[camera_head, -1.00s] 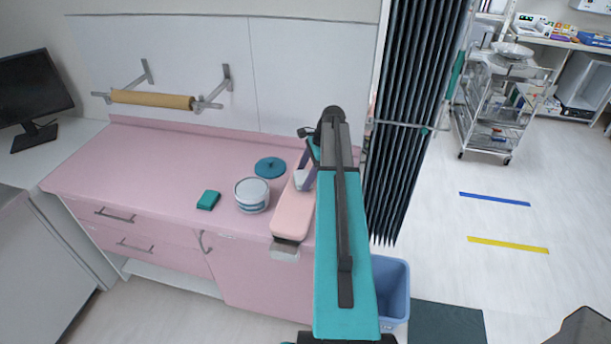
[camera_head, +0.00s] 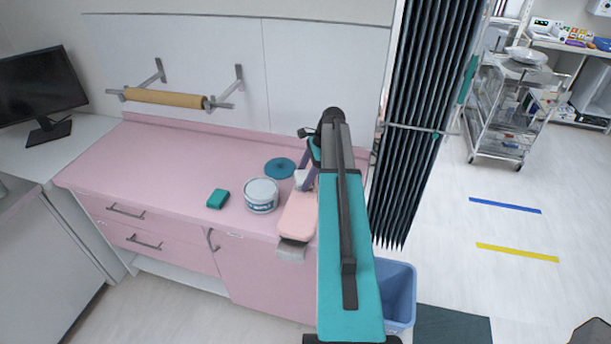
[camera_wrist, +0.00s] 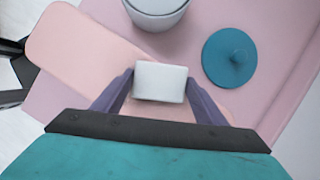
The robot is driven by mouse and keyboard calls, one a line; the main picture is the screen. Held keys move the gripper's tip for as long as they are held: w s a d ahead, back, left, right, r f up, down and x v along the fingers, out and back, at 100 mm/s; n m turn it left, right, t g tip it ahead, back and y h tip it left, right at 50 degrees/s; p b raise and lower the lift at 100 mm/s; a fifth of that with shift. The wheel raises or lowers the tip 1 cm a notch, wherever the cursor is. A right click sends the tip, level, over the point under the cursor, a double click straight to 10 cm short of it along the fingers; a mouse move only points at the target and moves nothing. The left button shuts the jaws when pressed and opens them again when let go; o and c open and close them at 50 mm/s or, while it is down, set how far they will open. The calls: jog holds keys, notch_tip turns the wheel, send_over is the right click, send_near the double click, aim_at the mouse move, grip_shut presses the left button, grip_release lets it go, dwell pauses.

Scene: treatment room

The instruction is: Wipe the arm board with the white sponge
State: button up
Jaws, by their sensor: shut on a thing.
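The white sponge (camera_wrist: 160,82) is between the two purple fingers of my gripper (camera_wrist: 160,78), which is shut on it. In the head view the sponge (camera_head: 301,179) shows as a small white block at the far part of the arm board. The arm board (camera_head: 297,217) is a long pale pink pad with a grey metal end over the counter's front edge. In the wrist view the sponge is over the arm board (camera_wrist: 75,50); I cannot tell whether they touch. My arm hides the board's right side in the head view.
A white tub (camera_head: 261,196) stands close left of the board. A teal lid (camera_head: 279,168) lies behind it, and a teal block (camera_head: 217,199) lies further left on the pink counter (camera_head: 150,170). A dark folding curtain (camera_head: 408,130) and blue bin (camera_head: 398,295) are at right.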

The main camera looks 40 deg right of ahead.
aim_at(314, 187)
jog(key=shift+a+f, duration=0.1)
jog(key=shift+a, duration=0.1)
jog(key=shift+s+a, duration=0.4)
jog(key=shift+a, duration=0.1)
jog(key=shift+s+d, duration=0.1)
jog(key=shift+s+d+r, duration=0.1)
jog(key=shift+s+d, duration=0.4)
jog(key=shift+s, duration=0.25)
jog(key=shift+s+d+r, duration=0.1)
jog(key=shift+s+d, duration=0.35)
jog(key=shift+s, duration=0.3)
jog(key=shift+s+d+f, duration=0.1)
jog(key=shift+s+d, duration=0.4)
jog(key=shift+s, duration=0.3)
jog(key=shift+s+d+f, duration=0.1)
jog(key=shift+s+d, duration=0.35)
jog(key=shift+s, duration=0.35)
